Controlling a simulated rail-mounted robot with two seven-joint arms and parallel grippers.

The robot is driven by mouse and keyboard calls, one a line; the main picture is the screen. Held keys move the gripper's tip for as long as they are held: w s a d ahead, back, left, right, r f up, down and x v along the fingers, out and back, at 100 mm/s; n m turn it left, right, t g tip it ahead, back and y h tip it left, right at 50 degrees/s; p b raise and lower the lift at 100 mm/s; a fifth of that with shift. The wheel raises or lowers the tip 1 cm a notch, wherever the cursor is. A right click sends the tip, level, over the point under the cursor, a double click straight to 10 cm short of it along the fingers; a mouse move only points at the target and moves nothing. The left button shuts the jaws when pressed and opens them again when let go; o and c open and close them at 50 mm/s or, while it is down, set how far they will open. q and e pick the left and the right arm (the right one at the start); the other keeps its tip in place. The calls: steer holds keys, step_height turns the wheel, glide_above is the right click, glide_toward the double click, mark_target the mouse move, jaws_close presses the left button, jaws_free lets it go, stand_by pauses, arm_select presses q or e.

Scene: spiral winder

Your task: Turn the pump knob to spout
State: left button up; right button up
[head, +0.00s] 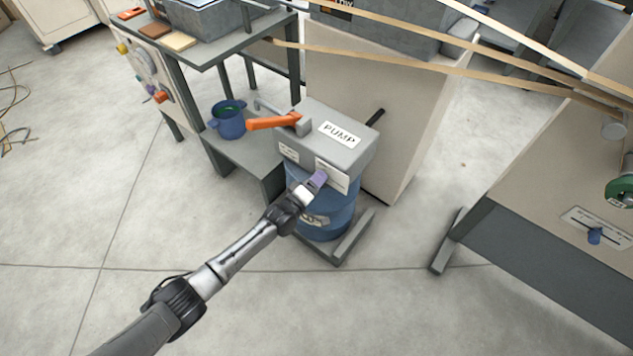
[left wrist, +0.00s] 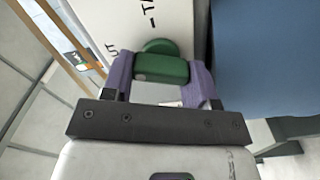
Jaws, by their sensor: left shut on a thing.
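The grey pump box (head: 358,153) with a PUMP label sits on a blue drum (head: 345,215) in the head view. My left gripper (head: 319,179) is at the box's front face, over a white label plate (head: 333,172), and hides the knob there. In the left wrist view the green pump knob (left wrist: 161,68) lies between the purple fingers of my left gripper (left wrist: 161,75), which is shut on it. The plate behind the knob shows the letters "UT" and "-T"; the rest is cut off or hidden. My right gripper is not in view.
An orange lever (head: 273,122) sticks out left from the pump box. A blue mug (head: 228,120) with green inside stands on a low shelf beside it. Tan belts (head: 420,65) cross above at the right. The floor at left is mostly clear.

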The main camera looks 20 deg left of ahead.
arm_select(q)
steer(key=shift+f+n+b, duration=0.15)
steer(key=shift+n+b, duration=0.65)
steer(key=shift+n, duration=1.4)
steer(key=o, duration=0.9)
steer(key=p+v, duration=0.6)
steer(key=v, duration=0.8)
